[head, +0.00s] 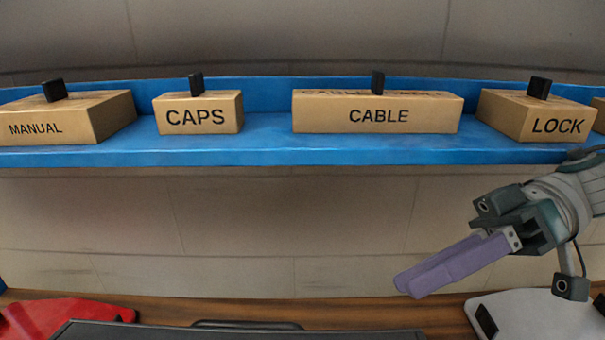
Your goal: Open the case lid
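A dark, flat-topped object that looks like the case (160,331) shows at the bottom edge, on the wooden surface. Only its far edge is in view, and a black handle-like bar (245,325) runs along that edge. Whether its lid is shut cannot be told from this strip. My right gripper (408,286), with purple fingers, reaches in from the right, above and right of the case and apart from it. Its fingers lie together with nothing seen between them. My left gripper is out of view.
A blue shelf (260,150) holds cardboard boxes marked MANUAL (85,118), CAPS (198,116), CABLE (375,114) and LOCK (540,118). A red part (60,315) lies at lower left, a pale panel (545,315) at lower right.

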